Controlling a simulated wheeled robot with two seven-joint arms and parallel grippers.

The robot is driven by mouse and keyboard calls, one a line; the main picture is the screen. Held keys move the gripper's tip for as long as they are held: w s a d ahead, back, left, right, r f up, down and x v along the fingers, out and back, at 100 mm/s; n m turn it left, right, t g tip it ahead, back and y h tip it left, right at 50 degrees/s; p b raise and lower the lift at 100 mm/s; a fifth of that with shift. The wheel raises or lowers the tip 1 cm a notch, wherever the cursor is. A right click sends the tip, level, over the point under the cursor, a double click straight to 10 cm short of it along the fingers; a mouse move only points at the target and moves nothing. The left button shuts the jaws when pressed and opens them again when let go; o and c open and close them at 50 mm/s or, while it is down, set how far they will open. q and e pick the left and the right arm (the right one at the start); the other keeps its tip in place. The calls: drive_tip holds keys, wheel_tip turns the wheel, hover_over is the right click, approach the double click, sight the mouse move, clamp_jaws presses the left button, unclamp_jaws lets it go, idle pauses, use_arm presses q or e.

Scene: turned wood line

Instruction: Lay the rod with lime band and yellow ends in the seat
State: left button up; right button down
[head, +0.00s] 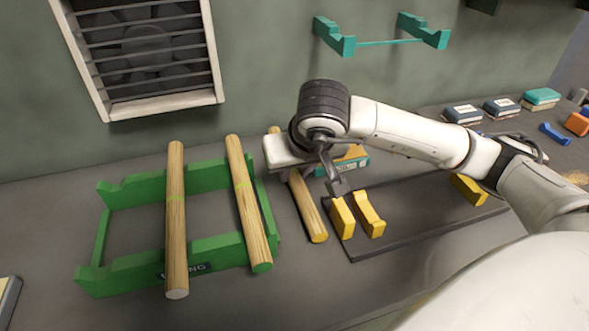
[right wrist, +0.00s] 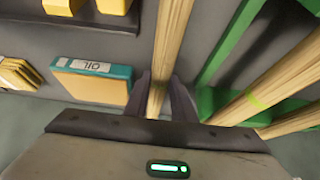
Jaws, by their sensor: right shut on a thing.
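A wooden rod with a yellow near end (head: 314,222) is held in my right gripper (head: 288,174), just right of the green rack. In the right wrist view this rod (right wrist: 172,40) runs between the two dark fingers (right wrist: 160,100). Its band is hidden, and I cannot tell whether it touches the table. Two other rods with lime bands lie across the green rack (head: 130,268): one with a pale end (head: 175,235) and one with a green end (head: 250,215). Yellow notched blocks (head: 369,214) stand on a dark board (head: 420,218). My left gripper is not in view.
A teal and orange box marked OIL (right wrist: 95,80) lies close beside the held rod. Books (head: 462,114) and small blocks lie at the far right. The dark board's middle looks clear.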

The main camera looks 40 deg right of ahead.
drive_tip(key=shift+f, duration=0.2)
drive_tip(key=c, duration=1.5)
unclamp_jaws()
drive_tip(key=shift+r, duration=0.1)
